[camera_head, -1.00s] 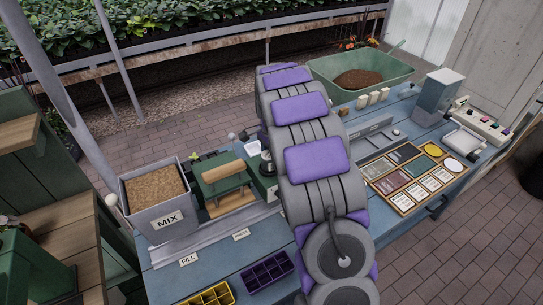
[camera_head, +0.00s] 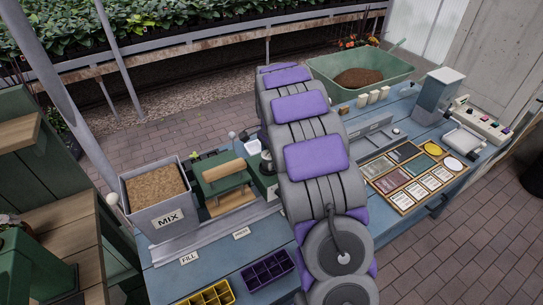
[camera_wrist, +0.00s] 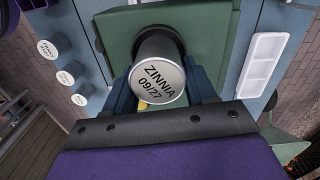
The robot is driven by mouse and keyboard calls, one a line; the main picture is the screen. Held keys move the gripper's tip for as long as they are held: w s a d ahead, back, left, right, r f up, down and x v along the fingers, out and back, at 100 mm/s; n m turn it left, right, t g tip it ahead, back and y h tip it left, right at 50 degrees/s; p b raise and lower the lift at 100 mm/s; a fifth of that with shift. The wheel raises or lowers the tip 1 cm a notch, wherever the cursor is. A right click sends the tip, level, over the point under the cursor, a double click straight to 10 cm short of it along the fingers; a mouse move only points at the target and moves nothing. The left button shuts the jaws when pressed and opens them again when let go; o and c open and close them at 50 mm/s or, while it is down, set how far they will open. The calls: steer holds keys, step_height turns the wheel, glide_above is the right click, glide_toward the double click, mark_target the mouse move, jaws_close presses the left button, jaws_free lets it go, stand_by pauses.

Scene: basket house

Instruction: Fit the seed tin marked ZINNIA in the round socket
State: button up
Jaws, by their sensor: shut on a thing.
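The seed tin marked ZINNIA 09/27 (camera_wrist: 157,82) is a pale metal cylinder in the wrist view, its labelled end facing my camera. My gripper (camera_wrist: 165,92) is shut on it, with dark blue fingers on both sides. The tin's far end overlaps a dark round socket (camera_wrist: 158,32) in a green block (camera_wrist: 118,30). I cannot tell whether the tin is inside the socket or just in front of it. In the head view, my arm hides my gripper and the tin.
Several white-capped tins (camera_wrist: 65,77) stand left of the block in the wrist view, and a white divided tray (camera_wrist: 262,62) lies right. In the head view, a MIX bin (camera_head: 158,198), a green press (camera_head: 222,178) and a seed packet board (camera_head: 415,175) share the blue bench (camera_head: 205,262).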

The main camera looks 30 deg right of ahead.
steer(key=shift+f, duration=0.4)
stand_by(0.3)
steer(key=o, duration=1)
steer(key=shift+s, duration=0.1)
steer(key=shift+c, duration=0.2)
steer(key=shift+o, duration=0.7)
steer(key=shift+f, duration=0.1)
steer(key=o, duration=0.3)
steer(key=shift+r, duration=0.25)
steer(key=shift+r+p, duration=2.05)
steer(key=shift+r, duration=1.85)
